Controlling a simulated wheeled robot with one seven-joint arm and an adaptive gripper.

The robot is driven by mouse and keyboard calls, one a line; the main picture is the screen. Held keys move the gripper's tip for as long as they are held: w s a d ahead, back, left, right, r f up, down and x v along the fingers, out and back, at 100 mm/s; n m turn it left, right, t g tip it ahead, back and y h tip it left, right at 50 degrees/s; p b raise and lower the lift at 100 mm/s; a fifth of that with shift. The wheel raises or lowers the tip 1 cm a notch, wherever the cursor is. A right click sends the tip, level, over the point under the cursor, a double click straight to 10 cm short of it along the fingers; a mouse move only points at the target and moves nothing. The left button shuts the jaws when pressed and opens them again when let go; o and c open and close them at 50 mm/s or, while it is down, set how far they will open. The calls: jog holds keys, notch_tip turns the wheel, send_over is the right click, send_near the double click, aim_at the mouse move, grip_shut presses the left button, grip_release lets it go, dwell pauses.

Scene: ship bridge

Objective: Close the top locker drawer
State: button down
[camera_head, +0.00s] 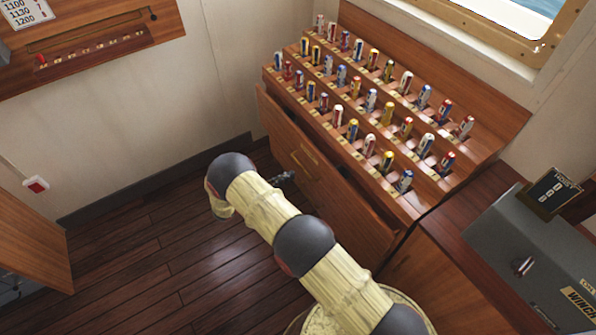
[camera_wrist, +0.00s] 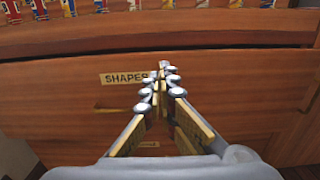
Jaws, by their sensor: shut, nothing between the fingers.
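The top locker drawer (camera_head: 335,188) is the wide wooden front below the rack of rolled flags. It stands out a little from the locker, with a dark gap along its top edge. A brass fitting (camera_head: 305,160) shows on its face. In the wrist view the drawer front (camera_wrist: 245,95) fills the middle and bears a label reading "SHAPES" (camera_wrist: 122,78). My gripper (camera_head: 287,176) is shut and empty in front of the drawer face. In the wrist view its fingertips (camera_wrist: 164,70) meet just right of the label; I cannot tell whether they touch the wood.
The flag rack (camera_head: 452,188) tops the locker. A grey box (camera_head: 525,255) sits on the wooden counter at right. A wooden cabinet (camera_head: 30,220) stands at left. The dark plank floor (camera_head: 165,245) between is clear.

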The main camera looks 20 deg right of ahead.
jog(key=b+x, duration=0.2)
jog(key=x, duration=0.9)
jog(key=shift+d+f+b, duration=0.15)
jog(key=shift+d+b, duration=0.2)
jog(key=shift+d, duration=0.05)
jog(key=shift+w+d, duration=0.15)
jog(key=shift+d, duration=0.35)
jog(key=shift+x, duration=1.4)
jog(key=shift+a, duration=0.2)
jog(key=p+v, duration=0.2)
jog(key=v, duration=1.1)
jog(key=p, duration=0.3)
send_near(328, 169)
jog(key=b+x, duration=0.3)
jog(key=x, duration=0.6)
jog(key=shift+w+d, duration=0.1)
jog(key=shift+d, duration=0.3)
